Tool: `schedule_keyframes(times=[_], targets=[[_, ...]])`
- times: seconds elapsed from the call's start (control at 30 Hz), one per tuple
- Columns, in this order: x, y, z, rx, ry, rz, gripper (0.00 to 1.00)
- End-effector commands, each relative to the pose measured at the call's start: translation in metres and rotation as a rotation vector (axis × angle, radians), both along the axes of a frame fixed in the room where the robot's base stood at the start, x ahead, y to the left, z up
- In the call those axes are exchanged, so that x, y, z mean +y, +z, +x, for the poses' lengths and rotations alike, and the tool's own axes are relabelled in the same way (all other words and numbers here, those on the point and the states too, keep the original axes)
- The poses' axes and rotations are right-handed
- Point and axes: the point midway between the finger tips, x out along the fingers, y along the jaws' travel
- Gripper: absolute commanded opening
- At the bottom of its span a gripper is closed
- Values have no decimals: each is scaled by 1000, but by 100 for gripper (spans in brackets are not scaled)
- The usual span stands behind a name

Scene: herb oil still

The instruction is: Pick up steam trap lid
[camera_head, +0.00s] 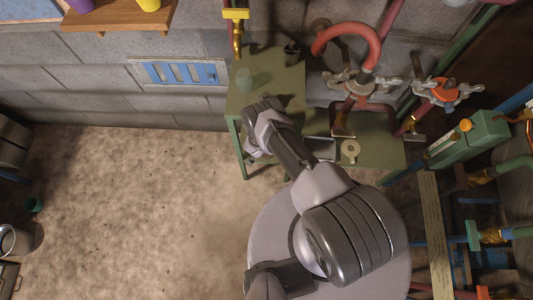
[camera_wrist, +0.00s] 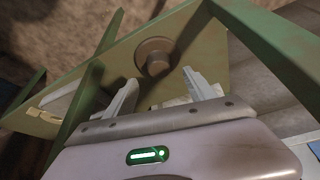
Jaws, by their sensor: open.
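My gripper (camera_wrist: 160,76) is open and empty, its two fingers spread apart in the wrist view. Just beyond the fingertips, a brown round disc with a raised round centre (camera_wrist: 154,57) is on a green surface (camera_wrist: 190,45). It looks like the steam trap lid, but I cannot tell for sure. The fingers do not visibly touch it. In the head view, my gripper is over the left front of the green bench (camera_head: 270,75). A pale round disc with a small centre (camera_head: 350,150) lies on the bench's right part; I cannot tell if it is the same piece.
A red curved pipe (camera_head: 347,32) and clamped fittings rise behind the bench. A green box (camera_head: 488,130) and pipes crowd the right. The floor (camera_head: 140,200) at left is mostly clear.

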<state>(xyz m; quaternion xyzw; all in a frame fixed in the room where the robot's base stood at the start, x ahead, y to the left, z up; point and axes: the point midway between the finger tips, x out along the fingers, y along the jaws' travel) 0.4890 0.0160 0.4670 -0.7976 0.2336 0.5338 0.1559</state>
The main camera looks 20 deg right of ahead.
Motion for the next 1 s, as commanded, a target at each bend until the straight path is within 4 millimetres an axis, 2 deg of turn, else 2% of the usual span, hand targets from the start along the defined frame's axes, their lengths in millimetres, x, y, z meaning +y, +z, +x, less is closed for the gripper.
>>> schedule_keyframes(times=[0.03, 0.23, 0.47, 0.7, 1.0], targets=[[-1, -11, 2, 0, 0, 1, 64], [-5, -22, 6, 0, 0, 0, 64], [-12, -63, 15, -1, -1, 0, 64], [-13, -58, 17, -1, 0, -1, 64], [-13, -58, 17, 0, 0, 0, 5]])
